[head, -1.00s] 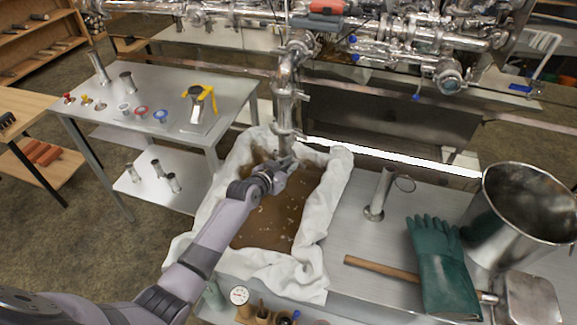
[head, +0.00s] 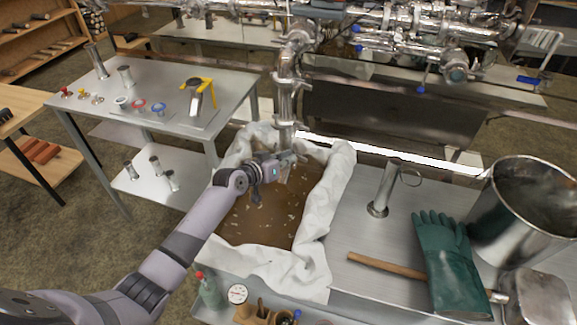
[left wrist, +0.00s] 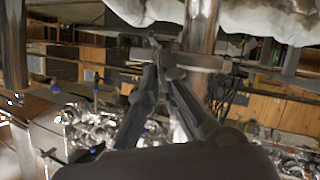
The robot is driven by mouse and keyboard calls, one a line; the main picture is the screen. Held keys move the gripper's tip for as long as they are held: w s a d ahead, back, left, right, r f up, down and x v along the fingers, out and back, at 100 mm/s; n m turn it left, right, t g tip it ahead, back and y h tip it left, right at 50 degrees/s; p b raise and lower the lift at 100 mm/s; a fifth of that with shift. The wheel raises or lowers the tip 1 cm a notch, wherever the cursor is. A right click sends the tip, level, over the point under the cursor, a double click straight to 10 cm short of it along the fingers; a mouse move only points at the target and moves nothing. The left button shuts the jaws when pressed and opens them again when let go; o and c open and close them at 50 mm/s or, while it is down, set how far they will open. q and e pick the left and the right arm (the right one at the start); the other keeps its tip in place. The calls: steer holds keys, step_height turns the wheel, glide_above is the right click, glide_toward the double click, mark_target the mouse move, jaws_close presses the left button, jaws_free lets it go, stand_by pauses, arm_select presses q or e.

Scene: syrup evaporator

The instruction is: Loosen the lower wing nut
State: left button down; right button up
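A shiny vertical pipe (head: 285,105) comes down over the cloth-lined tub, with clamp fittings along it. The lower clamp (head: 288,125) sits just above my left gripper (head: 287,160). In the left wrist view the pipe (left wrist: 200,30) stands behind the fingertips, with a bar-like clamp part (left wrist: 195,62) across it. The two dark fingers of my left gripper (left wrist: 163,72) come close together at this part. The wing nut itself is too small and hidden to make out, so I cannot tell whether the fingers grip it. My right gripper is not in view.
The tub's white cloth (head: 335,190) surrounds brown liquid (head: 265,220) below the gripper. A steel table (head: 165,85) with small parts stands left.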

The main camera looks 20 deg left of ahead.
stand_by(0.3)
arm_select(q)
steer(key=c, duration=1.8)
jaws_free()
